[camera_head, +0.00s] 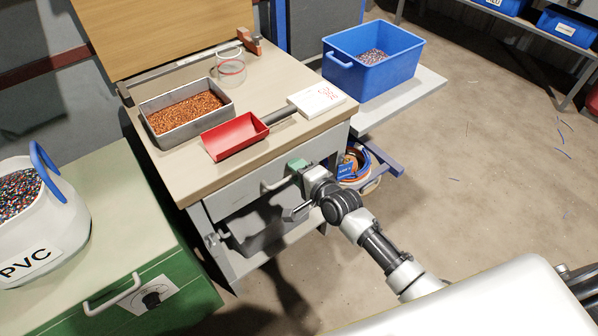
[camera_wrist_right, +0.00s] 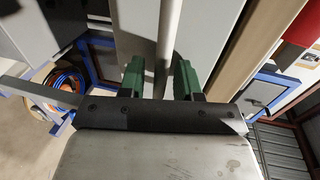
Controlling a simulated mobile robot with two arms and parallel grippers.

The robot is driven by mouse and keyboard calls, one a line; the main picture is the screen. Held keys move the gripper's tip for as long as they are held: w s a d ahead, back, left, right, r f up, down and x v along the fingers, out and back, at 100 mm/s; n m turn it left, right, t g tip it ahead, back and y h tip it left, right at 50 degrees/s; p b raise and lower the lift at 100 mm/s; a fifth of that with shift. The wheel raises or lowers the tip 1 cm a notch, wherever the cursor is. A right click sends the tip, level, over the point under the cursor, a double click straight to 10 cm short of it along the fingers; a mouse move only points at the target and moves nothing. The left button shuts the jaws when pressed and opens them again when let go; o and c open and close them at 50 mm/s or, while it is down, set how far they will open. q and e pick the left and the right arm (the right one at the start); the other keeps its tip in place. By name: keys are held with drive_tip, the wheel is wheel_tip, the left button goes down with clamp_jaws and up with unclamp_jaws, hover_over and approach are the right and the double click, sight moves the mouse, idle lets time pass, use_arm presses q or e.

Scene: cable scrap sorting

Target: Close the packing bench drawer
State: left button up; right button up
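The packing bench drawer (camera_head: 240,194) has a light grey front under the bench top, with a pale bar handle (camera_head: 270,184). No drawer interior shows in the head view, and I cannot tell how far out the front stands. My right gripper (camera_head: 297,166) is at the right part of the handle. In the right wrist view its two green fingers (camera_wrist_right: 160,80) stand apart on either side of the handle bar (camera_wrist_right: 168,35). A gap seems to show between bar and fingers. My left gripper is not in view.
The bench top (camera_head: 270,75) holds a metal tray of copper granules (camera_head: 160,129), a red scoop (camera_head: 232,137), a white card (camera_head: 316,99) and a clear jar (camera_head: 231,76). A blue bin (camera_head: 345,68) stands on the right shelf. A green cabinet (camera_head: 175,270) is at left. Floor at right is mostly clear.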

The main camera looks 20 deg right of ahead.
drive_tip(key=shift+s+r, duration=0.1)
drive_tip(key=shift+r, duration=0.05)
drive_tip(key=shift+s+d, duration=0.15)
drive_tip(key=shift+s, duration=0.15)
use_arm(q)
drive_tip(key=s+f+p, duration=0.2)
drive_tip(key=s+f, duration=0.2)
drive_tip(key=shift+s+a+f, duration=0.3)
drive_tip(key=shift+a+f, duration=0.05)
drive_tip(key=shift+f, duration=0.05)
use_arm(e)
drive_tip(key=v, duration=1)
